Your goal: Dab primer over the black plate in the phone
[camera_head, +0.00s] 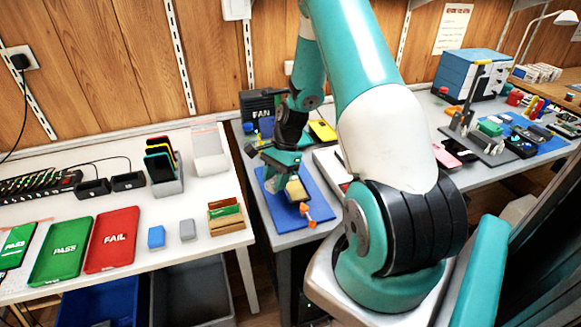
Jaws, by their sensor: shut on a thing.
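My gripper (288,172) is low over the blue mat (272,212) on the middle bench, small in view. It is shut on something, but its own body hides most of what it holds. A tan-yellow piece (296,190) shows just below the fingers; I cannot tell whether it is held or lies on the mat. A small orange-ended thing (306,212) is near the mat's front edge, just beyond the tan piece; I cannot tell whether the two are joined. I cannot make out the phone's black plate or whether anything touches it.
A black box marked FAN (258,103) and a yellow item (322,131) stand behind the mat. The white table at left holds a green PASS tray (62,251), a red FAIL tray (112,240) and a phone rack (166,175).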

